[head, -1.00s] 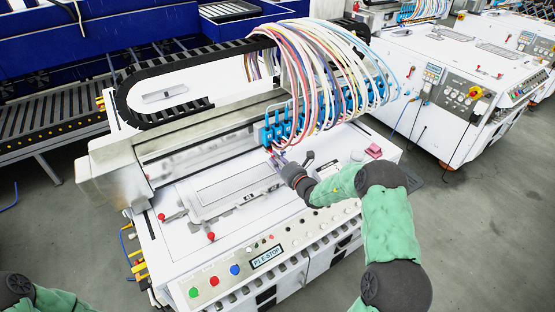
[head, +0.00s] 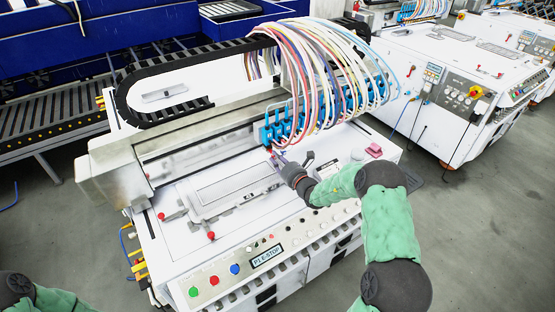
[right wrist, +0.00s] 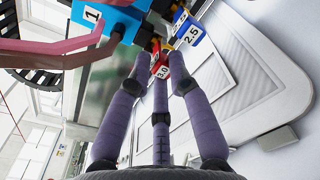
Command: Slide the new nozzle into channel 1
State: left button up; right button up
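The red nozzle, marked 3.0 (right wrist: 160,68), sits between the fingertips of my right gripper (right wrist: 160,62) in the right wrist view. The three purple fingers close around it. The channel 1 block (right wrist: 104,20) is blue with a white label and lies just above and left of the nozzle. A blue nozzle marked 2.5 (right wrist: 189,33) is to the upper right. In the head view my right gripper (head: 277,157) is at the near left end of the blue channel row (head: 278,131). Whether the red nozzle touches channel 1 cannot be told. My left gripper is out of view.
Coloured hoses (head: 318,75) arch over the channel row. The white machine bed (head: 225,187) lies left of the gripper, with red knobs on it. A pink block (head: 374,150) lies on the right side of the bed. The button panel (head: 265,258) runs along the front.

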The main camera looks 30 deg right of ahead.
jog(key=o, duration=0.3)
jog(key=s, duration=0.8)
jog(key=s+d, duration=0.1)
jog(key=s, duration=0.3)
jog(key=shift+r, duration=0.25)
